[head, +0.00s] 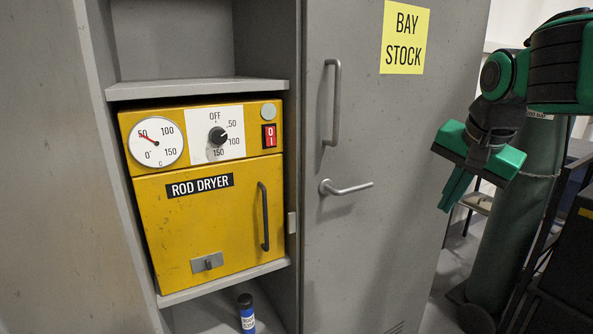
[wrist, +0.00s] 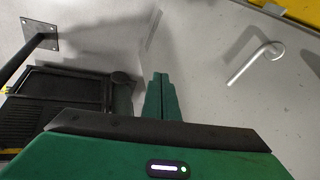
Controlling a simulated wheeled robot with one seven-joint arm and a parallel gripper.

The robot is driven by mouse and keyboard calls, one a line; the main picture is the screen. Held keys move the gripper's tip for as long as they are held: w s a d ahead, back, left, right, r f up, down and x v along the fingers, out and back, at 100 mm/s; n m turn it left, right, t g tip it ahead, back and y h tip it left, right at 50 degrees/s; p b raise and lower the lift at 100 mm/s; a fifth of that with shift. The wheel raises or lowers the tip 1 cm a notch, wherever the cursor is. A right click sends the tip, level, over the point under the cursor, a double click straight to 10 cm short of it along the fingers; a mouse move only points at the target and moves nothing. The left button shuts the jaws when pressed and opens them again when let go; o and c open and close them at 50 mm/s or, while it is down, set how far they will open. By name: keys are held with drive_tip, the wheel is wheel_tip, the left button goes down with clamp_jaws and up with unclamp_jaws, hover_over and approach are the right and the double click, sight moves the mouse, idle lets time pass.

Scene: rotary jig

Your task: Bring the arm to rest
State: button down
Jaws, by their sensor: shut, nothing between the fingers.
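My gripper (head: 454,190) is green and shows at the right in the head view, to the right of the grey door with the lever handle. Its fingers point down and are together, with nothing between them. In the wrist view the closed green fingers (wrist: 162,92) stick out ahead of the green gripper body. They are apart from the door and its handle.
A grey door (head: 400,150) has a lever handle (head: 345,187), a bar handle (head: 335,102) and a BAY STOCK sign (head: 404,38). A yellow rod dryer (head: 209,215) sits on a shelf, with a blue-labelled bottle (head: 246,315) below. A green cylinder (head: 515,225) stands at right.

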drive_tip(key=s+d+f+n+g, duration=0.1)
drive_tip(key=s+d+f+g, duration=0.1)
drive_tip(key=s+d+f, duration=0.3)
drive_tip(key=s+d+f+n+g, duration=0.2)
drive_tip(key=s+d+f, duration=0.4)
drive_tip(key=s+f, duration=0.7)
drive_tip(key=s+g, duration=0.1)
drive_tip(key=s, duration=0.4)
drive_tip(key=shift+s+f+y, duration=0.15)
drive_tip(key=shift+s+y, duration=0.15)
drive_tip(key=shift+s, duration=0.05)
drive_tip(key=shift+d, duration=0.15)
